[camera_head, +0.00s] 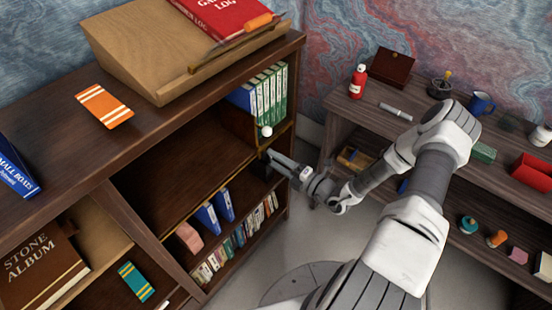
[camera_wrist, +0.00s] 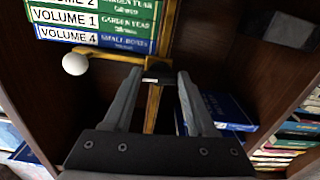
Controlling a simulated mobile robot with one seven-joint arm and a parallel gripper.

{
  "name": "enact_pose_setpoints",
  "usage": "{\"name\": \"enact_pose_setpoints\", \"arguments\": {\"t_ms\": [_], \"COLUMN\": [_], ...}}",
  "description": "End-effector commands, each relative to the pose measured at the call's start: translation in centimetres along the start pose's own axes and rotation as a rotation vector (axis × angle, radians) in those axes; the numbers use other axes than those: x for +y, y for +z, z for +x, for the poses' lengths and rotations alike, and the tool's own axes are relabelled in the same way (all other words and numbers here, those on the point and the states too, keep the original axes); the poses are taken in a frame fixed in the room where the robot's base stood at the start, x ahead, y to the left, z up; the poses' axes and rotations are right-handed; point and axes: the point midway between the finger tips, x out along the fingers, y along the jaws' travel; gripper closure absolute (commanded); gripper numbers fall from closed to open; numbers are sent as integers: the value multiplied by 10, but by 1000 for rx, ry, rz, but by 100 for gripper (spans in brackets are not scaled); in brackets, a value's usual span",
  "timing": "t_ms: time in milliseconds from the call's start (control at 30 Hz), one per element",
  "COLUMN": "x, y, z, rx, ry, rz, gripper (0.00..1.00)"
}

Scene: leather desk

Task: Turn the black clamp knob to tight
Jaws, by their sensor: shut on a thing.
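The black clamp knob (camera_wrist: 158,72) shows in the wrist view between my fingertips, where a brass bar and an upright brass strip meet. My gripper (camera_wrist: 160,78) is closed on the knob, one finger on each side; its turn position is too small to read. In the head view my gripper (camera_head: 270,160) reaches into the dark bookcase at its right end, and the knob is hidden there. A white ball (camera_wrist: 75,63) sits at the end of the brass bar, left of the knob; it also shows in the head view (camera_head: 267,131).
Green and blue volumes (camera_head: 264,94) stand just above my gripper in the bookcase (camera_head: 170,135). Blue books (camera_head: 215,208) and a pink block (camera_head: 189,237) sit on the lower shelf. A side table (camera_head: 375,118) holding several items stands at right, behind my arm.

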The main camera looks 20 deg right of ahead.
Motion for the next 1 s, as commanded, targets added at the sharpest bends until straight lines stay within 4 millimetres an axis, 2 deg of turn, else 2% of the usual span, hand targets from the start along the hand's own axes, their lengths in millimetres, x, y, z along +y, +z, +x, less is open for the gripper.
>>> {"name": "enact_pose_setpoints", "arguments": {"t_ms": [600, 633, 767, 1000], "x": [-1, -1, 0, 0], "y": [0, 0, 0, 0], "z": [0, 0, 0, 0], "rx": [0, -1, 0, 0], "ry": [-1, -1, -1, 0], "rz": [37, 37, 37, 37], "gripper": [98, 37, 14, 12]}}
